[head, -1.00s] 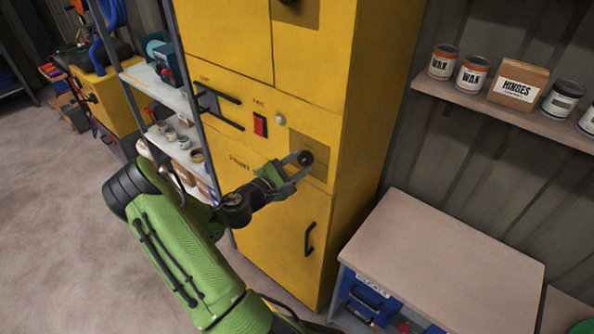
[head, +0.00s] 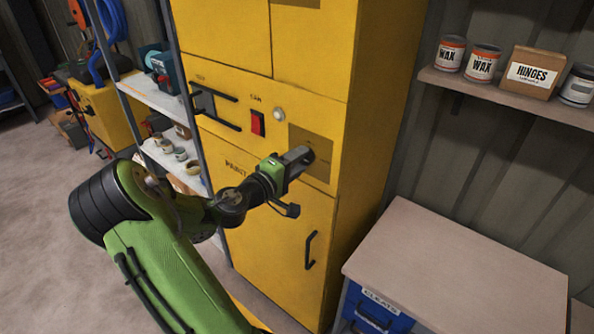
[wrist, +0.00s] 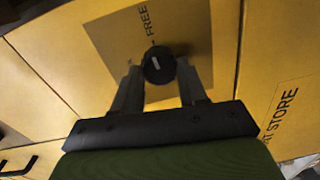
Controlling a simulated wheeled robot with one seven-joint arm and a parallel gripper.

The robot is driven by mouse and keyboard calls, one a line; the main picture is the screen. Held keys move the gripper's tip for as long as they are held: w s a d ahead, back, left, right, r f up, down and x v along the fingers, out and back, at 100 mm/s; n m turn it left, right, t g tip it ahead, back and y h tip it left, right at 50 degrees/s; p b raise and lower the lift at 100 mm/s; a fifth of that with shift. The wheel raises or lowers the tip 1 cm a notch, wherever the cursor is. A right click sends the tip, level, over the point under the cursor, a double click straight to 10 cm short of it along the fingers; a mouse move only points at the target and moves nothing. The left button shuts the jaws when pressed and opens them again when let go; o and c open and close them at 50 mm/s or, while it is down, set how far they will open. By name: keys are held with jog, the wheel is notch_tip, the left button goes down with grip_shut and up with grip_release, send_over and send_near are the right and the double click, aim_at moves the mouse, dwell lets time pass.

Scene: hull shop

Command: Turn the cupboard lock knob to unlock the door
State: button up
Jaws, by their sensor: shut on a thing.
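The lock knob (wrist: 159,65) is a round black knob with a short pale mark on its face. It sits on a brownish square plate (wrist: 195,30) on the yellow cupboard (head: 375,130). My gripper (head: 305,157) is at the plate, shut on the knob, with one finger on each side in the wrist view. The word FREE shows on the plate beside the knob, and the pale mark points roughly toward it. In the head view the fingers mostly hide the knob. The lower cupboard door (head: 285,245) looks closed, with a black handle (head: 311,250).
A red switch (head: 258,122) and a pale round button (head: 278,114) sit left of the plate. A workbench (head: 460,265) stands at the lower right, below a wall shelf (head: 520,100) with tins and a box. A shelf rack (head: 160,95) stands left.

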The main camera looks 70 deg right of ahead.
jog(key=shift+f+m+b, duration=0.15)
jog(key=shift+m+b, duration=0.3)
jog(key=shift+m, duration=0.05)
jog(key=o, duration=1.1)
jog(key=shift+c, duration=0.2)
jog(key=v, duration=1.5)
jog(key=shift+a, duration=0.4)
